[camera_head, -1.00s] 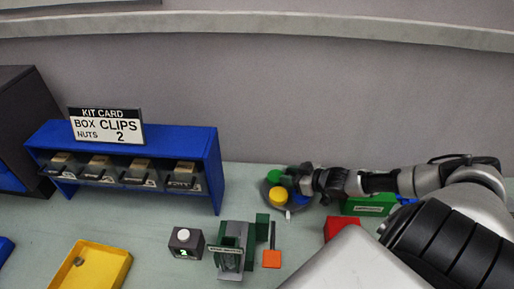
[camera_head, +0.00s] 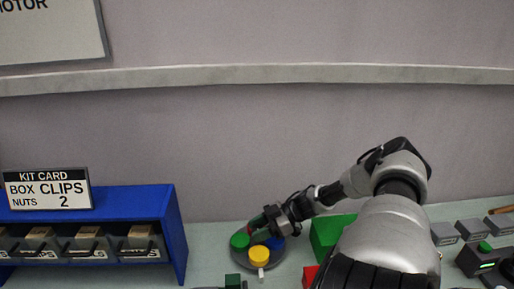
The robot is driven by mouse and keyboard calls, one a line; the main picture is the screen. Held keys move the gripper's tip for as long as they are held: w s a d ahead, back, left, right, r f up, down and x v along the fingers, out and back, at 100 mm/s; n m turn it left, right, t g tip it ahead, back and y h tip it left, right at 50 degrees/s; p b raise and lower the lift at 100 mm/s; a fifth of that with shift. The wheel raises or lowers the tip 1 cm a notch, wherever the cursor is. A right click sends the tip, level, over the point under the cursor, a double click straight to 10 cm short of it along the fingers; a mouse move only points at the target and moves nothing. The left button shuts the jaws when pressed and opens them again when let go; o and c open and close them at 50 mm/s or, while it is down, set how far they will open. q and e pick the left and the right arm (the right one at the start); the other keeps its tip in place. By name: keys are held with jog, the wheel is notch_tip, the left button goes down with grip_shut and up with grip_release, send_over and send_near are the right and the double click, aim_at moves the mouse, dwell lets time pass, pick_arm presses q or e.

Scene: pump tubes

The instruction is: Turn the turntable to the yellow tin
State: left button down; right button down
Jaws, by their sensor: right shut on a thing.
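The dark round turntable (camera_head: 282,258) stands on the bench against the back wall. The yellow tin (camera_head: 259,256) is at its front, just behind a small white peg (camera_head: 261,273) at the rim. A green tin (camera_head: 240,241) is at the left and a blue tin (camera_head: 276,242) at the right. My right gripper (camera_head: 257,227) reaches in from the right over the back of the turntable. It is shut on what looks like a red tin (camera_head: 257,220), mostly hidden by the fingers. My left gripper is out of view.
A blue rack (camera_head: 178,235) with labelled bins and a kit card (camera_head: 47,190) stands at the left. A green box (camera_head: 326,236) and a red block (camera_head: 309,275) are right of the turntable. Grey boxes (camera_head: 472,229) stand at the far right.

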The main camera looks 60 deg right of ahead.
dwell(0.4)
jog(key=c, duration=0.7)
grip_release()
jog(key=r, duration=0.2)
jog(key=s+r+p, duration=0.1)
jog(key=r, duration=0.1)
jog(key=shift+r, duration=0.4)
jog(key=s+r+p, duration=0.1)
jog(key=s+r, duration=0.5)
jog(key=s, duration=0.4)
jog(key=shift+s+d+p, duration=0.35)
jog(key=shift+d, duration=0.1)
jog(key=shift+r, duration=0.1)
